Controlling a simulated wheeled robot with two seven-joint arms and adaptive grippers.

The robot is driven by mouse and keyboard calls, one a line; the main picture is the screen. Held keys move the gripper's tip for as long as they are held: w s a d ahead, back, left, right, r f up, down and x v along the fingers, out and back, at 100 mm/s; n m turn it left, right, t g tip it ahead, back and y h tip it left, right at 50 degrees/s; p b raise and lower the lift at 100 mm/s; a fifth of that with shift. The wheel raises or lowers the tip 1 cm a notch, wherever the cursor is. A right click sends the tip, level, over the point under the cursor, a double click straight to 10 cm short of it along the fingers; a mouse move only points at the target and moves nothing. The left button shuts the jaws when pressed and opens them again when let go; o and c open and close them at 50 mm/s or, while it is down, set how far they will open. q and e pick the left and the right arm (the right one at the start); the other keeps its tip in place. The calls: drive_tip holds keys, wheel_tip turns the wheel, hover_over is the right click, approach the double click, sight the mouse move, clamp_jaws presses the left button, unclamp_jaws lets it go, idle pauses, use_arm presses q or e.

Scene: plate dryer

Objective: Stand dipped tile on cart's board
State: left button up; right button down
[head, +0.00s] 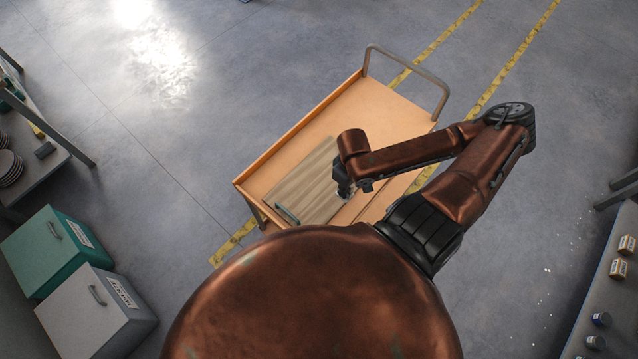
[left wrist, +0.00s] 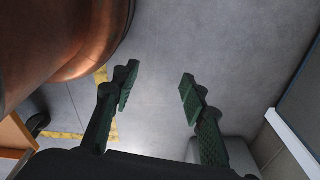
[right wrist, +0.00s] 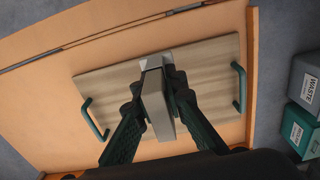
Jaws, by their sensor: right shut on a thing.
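My right gripper (head: 346,191) is over the near right part of the wooden board (head: 305,190) on the orange cart (head: 372,108). In the right wrist view the right gripper (right wrist: 158,90) is shut on a thin grey-beige tile (right wrist: 159,106), edge-on between the fingers. A paler patch shows at its far end. I cannot tell whether the tile touches the board (right wrist: 210,65). In the head view the tile is mostly hidden by the gripper. My left gripper (left wrist: 157,90) is open and empty above bare floor, in the left wrist view only.
The board has dark green handles (right wrist: 95,118) at both ends. The cart has a low rim and a grey push bar (head: 412,66). A green bin (head: 52,248) and a grey bin (head: 95,310) stand at left. A shelf with plates (head: 10,165) is farther left.

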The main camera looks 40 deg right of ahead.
drive_tip(key=w+a+f+b, duration=0.1)
drive_tip(key=w+f+b, duration=0.1)
drive_tip(key=w, duration=0.1)
drive_tip(key=w+a+f+b, duration=0.2)
drive_tip(key=w+f+b, duration=0.1)
drive_tip(key=w, duration=0.1)
drive_tip(key=w+a+f+b, duration=0.1)
drive_tip(key=w+f+b, duration=0.2)
drive_tip(key=w, duration=0.1)
drive_tip(key=shift+w+a, duration=0.2)
drive_tip(key=shift+a, duration=0.15)
drive_tip(key=shift+w+a+f, duration=0.2)
drive_tip(key=shift+w+f, duration=0.3)
drive_tip(key=shift+f, duration=0.2)
drive_tip(key=f, duration=0.2)
drive_tip(key=f+b, duration=0.1)
drive_tip(key=shift+w+f, duration=0.25)
drive_tip(key=shift+f, duration=0.1)
use_arm(q)
wheel_tip(320, 180, down, 10)
drive_tip(key=s, duration=0.3)
drive_tip(key=shift+r+g, duration=0.2)
drive_tip(key=shift+g, duration=0.1)
use_arm(e)
drive_tip(key=shift+r, duration=0.1)
